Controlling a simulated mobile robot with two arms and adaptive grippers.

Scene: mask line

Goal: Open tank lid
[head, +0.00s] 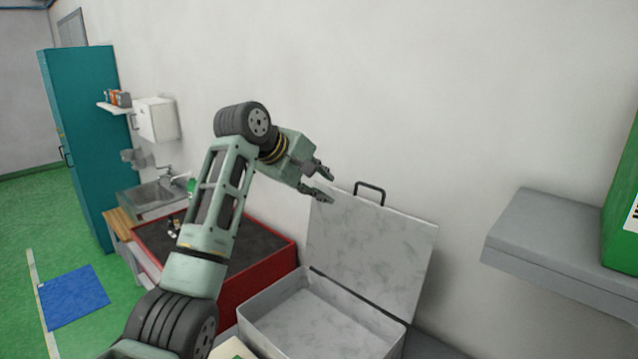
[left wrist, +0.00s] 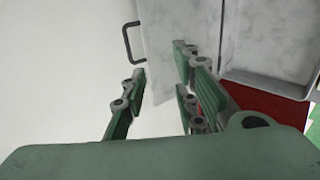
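The tank (head: 322,318) is a grey box in the lower middle of the head view. Its lid (head: 368,245) stands raised, nearly upright, at the tank's back by the wall. A dark handle (head: 370,188) sits on the lid's top edge. In the left wrist view the lid (left wrist: 180,22) and its handle (left wrist: 130,42) show beyond the fingers. My left gripper (head: 322,182) is open and empty, just left of the lid's upper left corner and apart from the handle. Its spread fingers (left wrist: 162,88) show in the left wrist view. My right gripper is not in view.
A red-sided bin with a dark top (head: 262,268) stands left of the tank. A grey shelf (head: 545,240) with a green object (head: 622,225) juts out at the right. A sink (head: 155,193) and teal cabinet (head: 85,135) stand further left. Bare wall lies behind the lid.

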